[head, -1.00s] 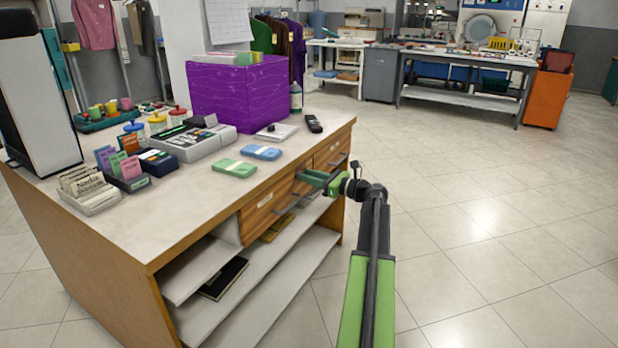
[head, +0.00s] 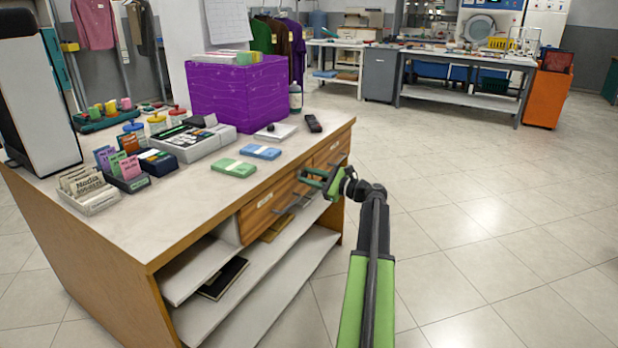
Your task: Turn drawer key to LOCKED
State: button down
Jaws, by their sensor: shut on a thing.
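The wooden drawers (head: 271,206) sit under the worktop in the right-hand side of the counter. They have grey bar handles and pale label strips. My green and dark gripper (head: 313,178) is at the drawer fronts, close to where two drawers meet. It is turned so that its green body stands steeply tilted. Its fingers are shut on the drawer key. The key and its lock are hidden behind the fingers or too small to make out, so the key's angle cannot be read.
Open shelves (head: 262,284) lie below the drawers. The tiled floor to the right is clear up to the far workbench (head: 458,95).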

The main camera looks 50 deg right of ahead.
jog(key=n, duration=0.6)
jog(key=shift+f+n, duration=0.1)
jog(key=shift+n, duration=0.2)
jog(key=n, duration=0.5)
jog(key=shift+s+f, duration=0.1)
jog(key=shift+n, duration=0.4)
jog(key=shift+a, duration=0.1)
jog(key=c, duration=1.1)
grip_release()
jog(key=v, duration=1.7)
jog(key=shift+s, duration=0.2)
